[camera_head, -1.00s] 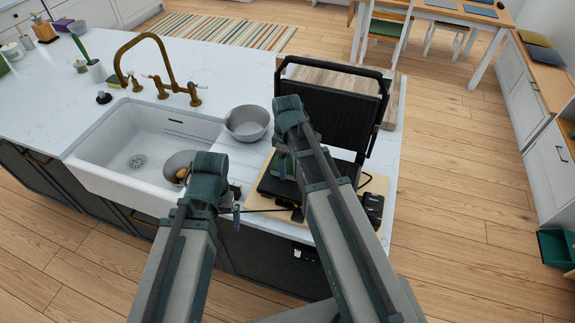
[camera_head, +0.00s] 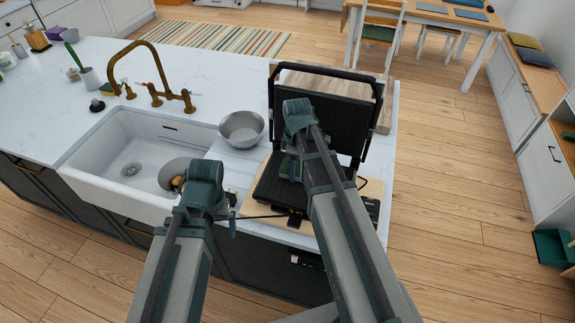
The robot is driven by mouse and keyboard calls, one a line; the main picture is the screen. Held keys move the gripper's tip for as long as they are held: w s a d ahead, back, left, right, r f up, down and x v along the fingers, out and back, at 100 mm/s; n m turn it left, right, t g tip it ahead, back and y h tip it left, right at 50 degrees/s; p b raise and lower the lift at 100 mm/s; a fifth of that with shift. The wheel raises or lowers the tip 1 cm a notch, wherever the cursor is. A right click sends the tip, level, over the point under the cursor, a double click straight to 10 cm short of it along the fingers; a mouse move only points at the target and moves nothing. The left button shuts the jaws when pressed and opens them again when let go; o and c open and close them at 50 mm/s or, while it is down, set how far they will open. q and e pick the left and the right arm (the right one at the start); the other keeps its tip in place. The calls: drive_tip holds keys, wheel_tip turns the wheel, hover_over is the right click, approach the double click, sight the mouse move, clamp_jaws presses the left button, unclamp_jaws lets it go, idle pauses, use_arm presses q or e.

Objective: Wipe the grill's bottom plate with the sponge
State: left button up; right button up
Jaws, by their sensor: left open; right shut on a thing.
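The black grill stands open on a wooden board at the counter's right end, its ridged lid (camera_head: 338,108) upright. Its dark bottom plate (camera_head: 268,184) lies flat and is partly hidden by my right arm. My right gripper (camera_head: 290,169) is over the rear middle of this plate, shut on the sponge. The sponge is mostly hidden by the gripper, and I cannot tell how firmly it touches the plate. My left gripper (camera_head: 232,226) is open and empty in front of the counter edge, left of the grill; its fingers are small in view.
A metal bowl (camera_head: 242,128) stands left of the grill. The white sink (camera_head: 120,165) with a brass faucet (camera_head: 150,75) is further left and holds a round pan with a yellowish item (camera_head: 178,182). A wooden board (camera_head: 385,108) stands behind the lid.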

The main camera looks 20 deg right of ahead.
drive_tip(key=shift+s+d, duration=0.25)
drive_tip(key=shift+s+d, duration=1)
drive_tip(key=shift+d, duration=0.45)
